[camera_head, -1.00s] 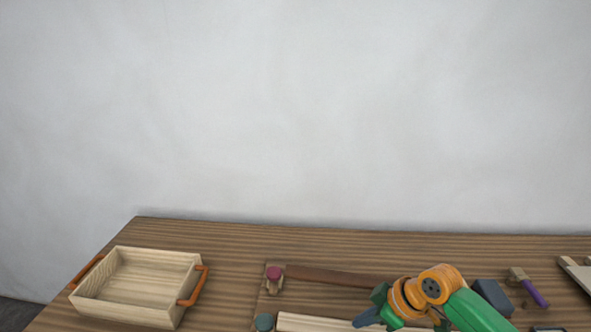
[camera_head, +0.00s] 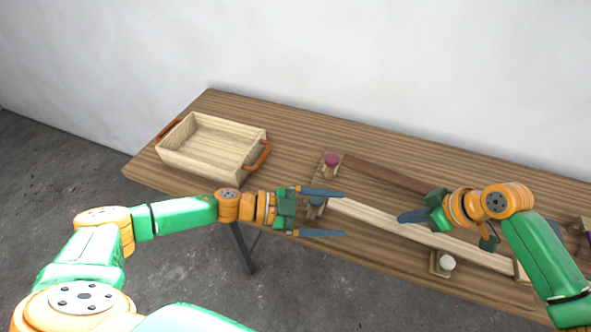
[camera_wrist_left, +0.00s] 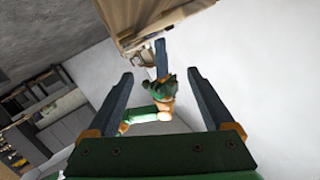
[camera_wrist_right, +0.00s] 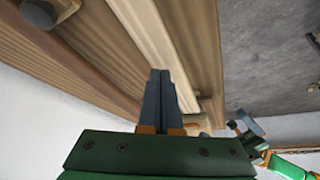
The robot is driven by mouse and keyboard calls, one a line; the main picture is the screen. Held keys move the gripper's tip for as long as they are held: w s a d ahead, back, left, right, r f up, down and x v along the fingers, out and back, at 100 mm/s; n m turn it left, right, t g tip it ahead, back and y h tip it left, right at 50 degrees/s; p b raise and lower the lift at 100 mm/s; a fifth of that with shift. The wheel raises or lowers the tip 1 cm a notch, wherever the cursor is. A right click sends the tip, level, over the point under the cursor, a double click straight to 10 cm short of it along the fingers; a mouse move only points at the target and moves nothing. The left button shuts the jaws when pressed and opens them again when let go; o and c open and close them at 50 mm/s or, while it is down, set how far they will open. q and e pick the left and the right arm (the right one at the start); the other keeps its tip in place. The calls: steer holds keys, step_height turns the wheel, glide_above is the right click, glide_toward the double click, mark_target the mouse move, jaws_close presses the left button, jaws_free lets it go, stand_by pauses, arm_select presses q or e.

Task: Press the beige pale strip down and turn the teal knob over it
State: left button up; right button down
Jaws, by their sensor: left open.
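The beige pale strip (camera_head: 385,222) lies along the near part of the table, with its middle partly hidden behind my right gripper. The teal knob (camera_head: 316,207) stands at the strip's left end and is partly hidden by my left gripper. My left gripper (camera_head: 343,213) is open, its fingers pointing right on either side of the knob in the picture; its height over it is unclear. My right gripper (camera_head: 401,217) has its fingers together, tips at the pale strip. The right wrist view shows these closed fingertips (camera_wrist_right: 160,72) over the strip (camera_wrist_right: 148,30); contact is unclear.
A maroon knob (camera_head: 332,159) stands by a dark brown strip (camera_head: 385,178) behind. A whitish knob (camera_head: 446,262) sits on a block at the near edge. A wooden tray (camera_head: 186,169) with orange handles stands at the left.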

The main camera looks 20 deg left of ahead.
steer(key=shift+f, duration=0.1)
arm_select(q)
steer(key=w+a+r+n+t+y, duration=0.4)
steer(key=w+y, duration=0.1)
steer(key=w, duration=0.3)
steer(key=w+a+r+n+t+y, duration=0.4)
steer(key=w+t, duration=0.1)
steer(key=w, duration=0.3)
arm_select(e)
steer(key=shift+w, duration=0.1)
arm_select(q)
steer(key=g+y, duration=0.2)
steer(key=g, duration=1)
glide_toward(315, 198)
steer(key=x, duration=0.9)
steer(key=shift+w+f, duration=0.1)
steer(key=shift+f, duration=0.05)
